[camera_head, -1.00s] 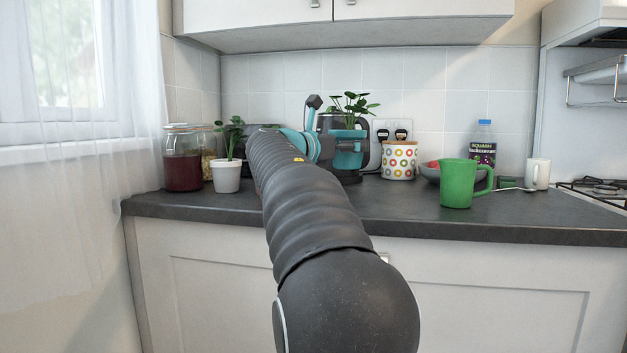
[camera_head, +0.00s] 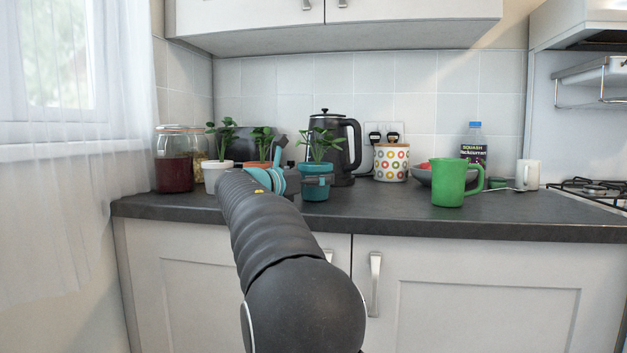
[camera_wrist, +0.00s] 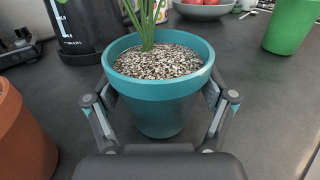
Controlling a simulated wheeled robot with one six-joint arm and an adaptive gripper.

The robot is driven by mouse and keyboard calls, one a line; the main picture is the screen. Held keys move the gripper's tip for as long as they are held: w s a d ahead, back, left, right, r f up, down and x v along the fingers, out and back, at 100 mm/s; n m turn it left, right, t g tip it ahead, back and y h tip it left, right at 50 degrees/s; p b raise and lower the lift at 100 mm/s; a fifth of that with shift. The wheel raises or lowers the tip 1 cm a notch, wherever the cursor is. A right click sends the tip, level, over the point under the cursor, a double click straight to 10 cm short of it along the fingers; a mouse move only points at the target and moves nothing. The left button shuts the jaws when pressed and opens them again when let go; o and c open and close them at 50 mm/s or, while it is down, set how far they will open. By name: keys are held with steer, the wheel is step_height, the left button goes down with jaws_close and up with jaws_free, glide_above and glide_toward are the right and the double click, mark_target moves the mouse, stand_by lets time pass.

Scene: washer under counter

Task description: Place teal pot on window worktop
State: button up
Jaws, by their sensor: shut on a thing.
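My gripper is shut on the pot. The pot's base looks at or very near the worktop surface; whether it touches is hard to tell. The curtained window (camera_head: 55,70) is at the left.
Left of the pot stand a terracotta pot (camera_wrist: 18,140), a white pot (camera_head: 217,176) and a red-filled jar (camera_head: 174,160). A kettle (camera_head: 338,150) is behind. A patterned canister (camera_head: 391,162), bowl (camera_head: 424,177) and green mug (camera_head: 455,182) are to the right. Worktop between pot and mug is clear.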

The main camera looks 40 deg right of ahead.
steer(key=shift+f, duration=0.1)
steer(key=o, duration=1.3)
steer(key=a, duration=0.4)
steer(key=s+a, duration=0.1)
steer(key=a, duration=0.7)
steer(key=shift+s, duration=0.25)
